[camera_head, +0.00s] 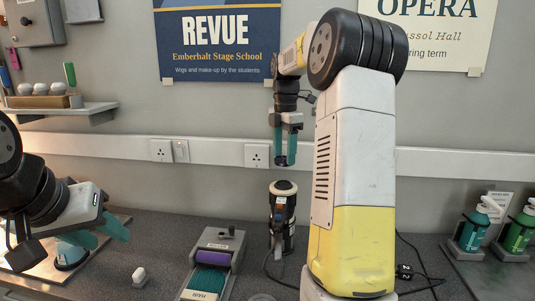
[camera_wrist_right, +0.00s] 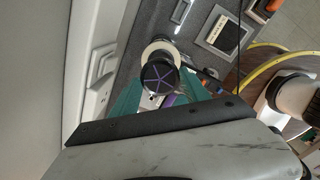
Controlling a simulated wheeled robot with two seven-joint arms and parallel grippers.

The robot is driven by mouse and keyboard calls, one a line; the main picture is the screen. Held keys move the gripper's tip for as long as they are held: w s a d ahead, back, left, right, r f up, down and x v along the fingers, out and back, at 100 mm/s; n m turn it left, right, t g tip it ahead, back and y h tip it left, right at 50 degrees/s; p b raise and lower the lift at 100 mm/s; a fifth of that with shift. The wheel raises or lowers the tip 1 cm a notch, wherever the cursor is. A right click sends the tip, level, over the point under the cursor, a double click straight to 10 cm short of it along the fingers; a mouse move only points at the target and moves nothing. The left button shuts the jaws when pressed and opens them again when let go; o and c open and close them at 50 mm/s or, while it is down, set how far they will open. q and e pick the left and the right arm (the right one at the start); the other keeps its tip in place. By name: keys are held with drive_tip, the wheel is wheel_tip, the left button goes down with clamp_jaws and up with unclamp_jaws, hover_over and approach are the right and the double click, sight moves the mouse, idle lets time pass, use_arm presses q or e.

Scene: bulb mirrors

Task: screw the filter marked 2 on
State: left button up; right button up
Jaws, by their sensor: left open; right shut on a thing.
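My right gripper (camera_head: 284,160) points down above a black upright cylinder (camera_head: 284,232) with a pale ring on top. In the right wrist view its teal fingers (camera_wrist_right: 160,98) are shut on a dark round piece (camera_wrist_right: 160,76) with a purple star pattern. A pale ring shows beyond the piece, which stays apart from the cylinder in the head view. No number is readable on the held piece. A small black tag marked 2 (camera_head: 404,271) lies by cables beside my right arm. My left gripper (camera_head: 105,234) is open and empty at the left.
Green bottles (camera_head: 471,232) stand at the right. A shelf (camera_head: 62,112) and sockets (camera_head: 257,155) are on the wall. Cables run along the counter.

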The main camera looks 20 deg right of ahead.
sight(284, 184)
drive_tip(key=shift+f, duration=0.1)
drive_tip(key=shift+f, duration=2.8)
drive_tip(key=shift+f, duration=1.05)
drive_tip(key=o, duration=0.6)
clamp_jaws()
